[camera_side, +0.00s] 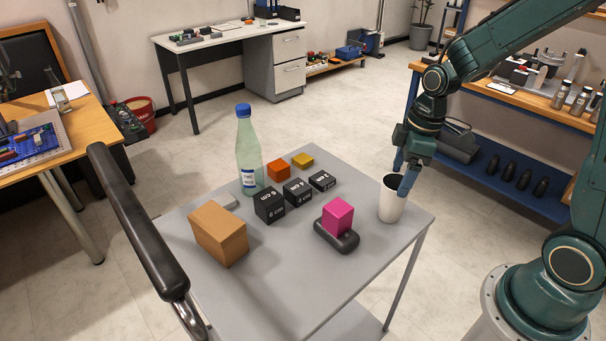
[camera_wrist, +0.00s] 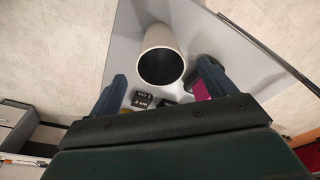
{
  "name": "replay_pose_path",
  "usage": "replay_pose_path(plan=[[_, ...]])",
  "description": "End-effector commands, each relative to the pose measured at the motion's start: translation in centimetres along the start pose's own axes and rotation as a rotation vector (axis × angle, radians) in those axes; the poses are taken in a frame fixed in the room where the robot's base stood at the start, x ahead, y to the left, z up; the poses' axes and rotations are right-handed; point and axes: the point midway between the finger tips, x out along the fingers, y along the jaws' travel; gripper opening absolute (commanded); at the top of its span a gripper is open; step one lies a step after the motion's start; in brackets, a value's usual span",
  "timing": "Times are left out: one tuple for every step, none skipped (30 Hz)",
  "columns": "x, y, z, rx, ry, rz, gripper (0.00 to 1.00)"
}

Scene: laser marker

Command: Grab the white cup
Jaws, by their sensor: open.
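The white cup (camera_side: 390,204) stands upright at the right side of the grey cart top, with its dark open mouth facing up. In the wrist view the cup (camera_wrist: 161,38) shows at the upper middle, between and beyond the finger tips. My gripper (camera_side: 404,186) reaches down at the cup from above right in the side view, with a finger in front of the cup's rim. In the wrist view my gripper (camera_wrist: 161,75) is open, one finger on each side of the cup's mouth. I cannot tell whether a finger touches the cup.
A magenta cube (camera_side: 337,217) sits on a black holder (camera_side: 336,238) left of the cup. Black blocks (camera_side: 297,191), orange (camera_side: 279,170) and yellow (camera_side: 302,160) blocks, a bottle (camera_side: 249,155) and a brown box (camera_side: 218,233) stand farther left. The cart's front is clear.

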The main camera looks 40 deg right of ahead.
Motion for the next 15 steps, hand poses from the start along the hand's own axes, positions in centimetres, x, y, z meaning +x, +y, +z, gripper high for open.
replay_pose_path(plan=[[0.3, 0.0, 0.0, 0.000, -0.001, -0.001, 0.83], [0.4, 0.0, 0.0, 0.000, -0.001, -0.001, 0.83], [0.5, 0.0, 0.0, 0.000, 0.000, 0.000, 0.83], [0.5, 0.0, 0.0, 0.000, 0.000, 0.000, 0.83], [0.6, 0.0, 0.0, 0.000, 0.000, 0.000, 0.83], [0.6, 0.0, 0.0, 0.000, 0.000, 0.000, 0.83], [0.6, 0.0, 0.0, 0.000, 0.000, 0.000, 0.83], [0.6, 0.0, 0.0, 0.000, 0.000, 0.000, 0.83], [0.6, 0.0, 0.0, 0.000, 0.000, 0.000, 0.83], [0.7, 0.0, 0.0, 0.000, 0.000, 0.000, 0.83], [0.7, -0.1, 0.0, 0.000, -0.001, -0.001, 0.83], [0.9, -0.1, 0.0, 0.000, -0.001, -0.001, 0.83], [1.0, -0.1, 0.0, 0.000, -0.001, -0.001, 0.83], [1.2, -0.1, 0.0, 0.000, -0.001, -0.001, 0.83], [1.6, -0.1, 0.0, 0.000, -0.002, -0.002, 0.83]])
